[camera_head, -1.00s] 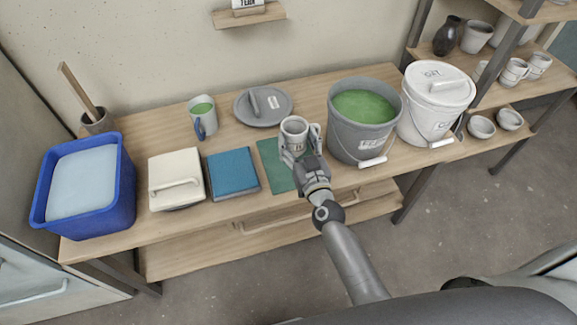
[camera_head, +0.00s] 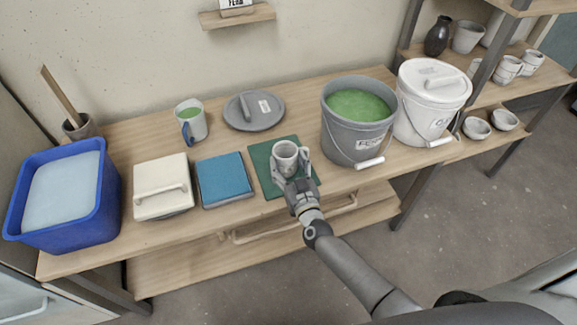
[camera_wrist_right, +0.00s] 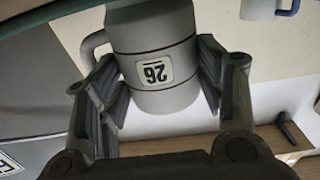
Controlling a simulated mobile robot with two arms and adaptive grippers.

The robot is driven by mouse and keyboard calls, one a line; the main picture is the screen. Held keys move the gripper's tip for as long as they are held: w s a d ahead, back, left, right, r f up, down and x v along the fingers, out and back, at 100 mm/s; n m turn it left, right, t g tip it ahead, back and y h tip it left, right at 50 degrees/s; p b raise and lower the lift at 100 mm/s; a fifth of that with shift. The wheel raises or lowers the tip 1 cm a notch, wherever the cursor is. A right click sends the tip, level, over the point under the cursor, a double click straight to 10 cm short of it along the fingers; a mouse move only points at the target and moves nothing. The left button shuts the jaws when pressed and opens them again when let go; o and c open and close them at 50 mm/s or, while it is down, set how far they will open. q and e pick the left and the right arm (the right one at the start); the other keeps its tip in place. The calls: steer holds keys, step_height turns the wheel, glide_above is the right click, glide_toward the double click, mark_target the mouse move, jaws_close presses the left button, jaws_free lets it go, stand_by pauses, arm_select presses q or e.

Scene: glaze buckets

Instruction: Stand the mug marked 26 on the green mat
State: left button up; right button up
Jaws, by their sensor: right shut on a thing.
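The mug marked 26 (camera_head: 284,152) is pale grey with thin dark bands. My right gripper (camera_head: 292,168) is shut on it and holds it upright over the middle of the green mat (camera_head: 262,157). In the right wrist view, the mug (camera_wrist_right: 153,40) appears upside down between the two fingers (camera_wrist_right: 160,85), with its 26 label facing the camera and its handle at the left. I cannot tell whether its base touches the mat. My left gripper is not in view.
A grey bucket of green glaze (camera_head: 345,138) stands close to the mat's right, beside a lidded white bucket (camera_head: 425,118). A blue book-like block (camera_head: 224,180) lies left of the mat. A grey lid (camera_head: 252,122) and a blue-handled mug (camera_head: 198,128) are behind.

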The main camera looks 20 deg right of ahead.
steer(key=o, duration=1.2)
steer(key=shift+f, duration=0.1)
steer(key=shift+o, duration=0.2)
steer(key=shift+s+r, duration=0.15)
steer(key=shift+r, duration=0.05)
steer(key=s, duration=1.1)
steer(key=shift+s, duration=0.4)
